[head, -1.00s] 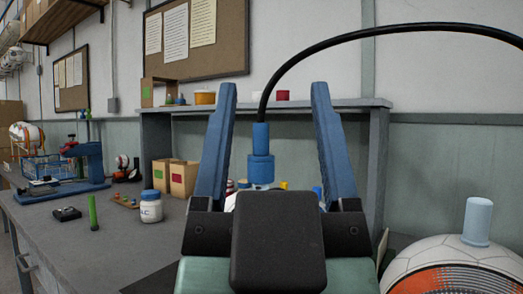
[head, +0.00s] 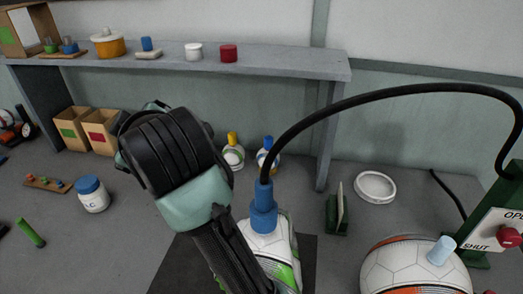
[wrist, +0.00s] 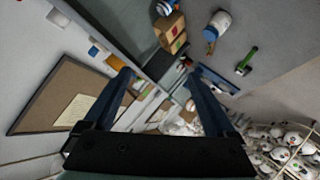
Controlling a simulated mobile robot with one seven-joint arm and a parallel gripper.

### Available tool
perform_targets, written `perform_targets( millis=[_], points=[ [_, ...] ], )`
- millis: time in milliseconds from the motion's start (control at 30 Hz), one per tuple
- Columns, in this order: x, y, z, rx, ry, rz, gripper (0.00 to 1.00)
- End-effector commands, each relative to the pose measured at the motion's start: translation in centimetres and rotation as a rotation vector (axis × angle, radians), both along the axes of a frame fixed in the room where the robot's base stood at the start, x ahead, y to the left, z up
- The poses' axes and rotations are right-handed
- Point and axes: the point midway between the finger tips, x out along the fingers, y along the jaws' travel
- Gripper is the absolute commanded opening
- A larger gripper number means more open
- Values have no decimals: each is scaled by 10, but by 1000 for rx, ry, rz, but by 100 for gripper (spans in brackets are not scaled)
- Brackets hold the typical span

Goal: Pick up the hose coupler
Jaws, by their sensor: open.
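The hose coupler (head: 264,207) is a blue stepped cylinder at the end of a black hose (head: 400,92). The coupler is not seen in the wrist view, and my gripper's fingers are not seen in the head view.
A second ball (head: 415,268) with a pale blue cylinder (head: 441,250) on top is at the right. A white ring (head: 375,187), small bottles (head: 232,155) and a grey shelf (head: 200,66) lie behind. A white jar (head: 92,196) stands at left.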

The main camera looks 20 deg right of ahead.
Motion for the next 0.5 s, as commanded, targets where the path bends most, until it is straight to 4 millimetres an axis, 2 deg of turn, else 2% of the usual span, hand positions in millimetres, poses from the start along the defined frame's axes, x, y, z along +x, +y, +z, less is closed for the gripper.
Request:
perform_targets(
  millis=[33,267,500],
  points=[
    [1,-9,18,-46,65,6,90],
    [-17,-52,12,-238,384,71,90],
    [-65,-110,18,-378,732,161,90]
  ],
)
